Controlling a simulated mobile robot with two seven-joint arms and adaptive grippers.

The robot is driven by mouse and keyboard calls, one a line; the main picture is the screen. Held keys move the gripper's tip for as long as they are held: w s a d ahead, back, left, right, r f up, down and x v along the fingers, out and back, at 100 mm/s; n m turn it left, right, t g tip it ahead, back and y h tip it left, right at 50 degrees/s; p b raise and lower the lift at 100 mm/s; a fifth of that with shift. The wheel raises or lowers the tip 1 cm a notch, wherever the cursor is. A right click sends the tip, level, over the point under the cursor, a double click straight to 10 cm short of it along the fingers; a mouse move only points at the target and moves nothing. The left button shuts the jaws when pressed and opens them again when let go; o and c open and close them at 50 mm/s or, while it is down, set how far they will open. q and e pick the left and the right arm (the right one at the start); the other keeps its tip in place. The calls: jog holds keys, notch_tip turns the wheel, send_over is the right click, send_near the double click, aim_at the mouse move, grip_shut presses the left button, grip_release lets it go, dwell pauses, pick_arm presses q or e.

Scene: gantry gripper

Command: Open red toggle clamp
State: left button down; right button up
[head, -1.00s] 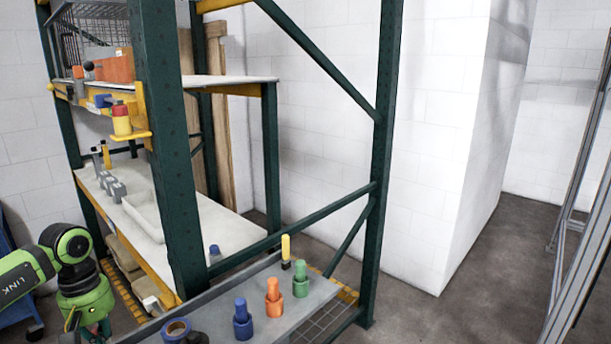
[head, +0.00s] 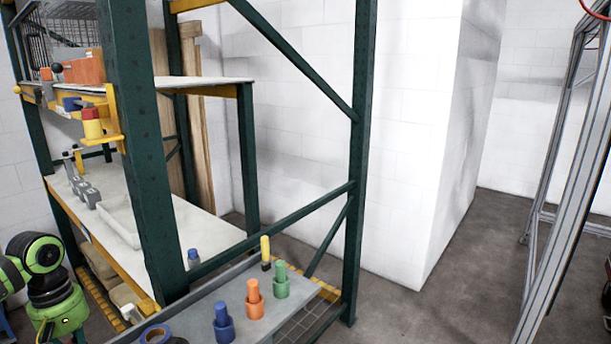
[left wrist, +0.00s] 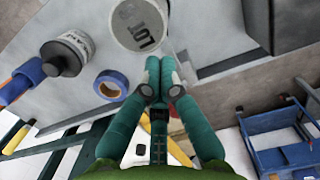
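I cannot make out a red toggle clamp for certain in either view. A red-topped yellow piece (head: 92,126) sits on a yellow bracket at the rack's upper left in the head view. My left gripper shows in the left wrist view (left wrist: 160,72), with its teal fingers brought together at the tips and nothing seen between them. In the head view my left arm is at the lower left, below and left of the red-topped piece and apart from it. Its fingertips are cut off or hidden there. My right gripper is not in view.
The dark green rack post (head: 143,150) stands in front of the shelves. A grey front shelf (head: 190,318) holds blue, orange (head: 254,300) and green (head: 281,281) pegs and a tape roll. In the left wrist view a white bucket (left wrist: 138,24) and blue tape (left wrist: 111,85) lie beyond my fingers.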

pick_arm(q)
jog(key=shift+r, duration=0.1)
notch_tip(320, 180, up, 9)
jog(key=p, duration=0.6)
jog(key=shift+s+p, duration=0.15)
jog(key=shift+p, duration=0.2)
jog(key=shift+d, duration=0.1)
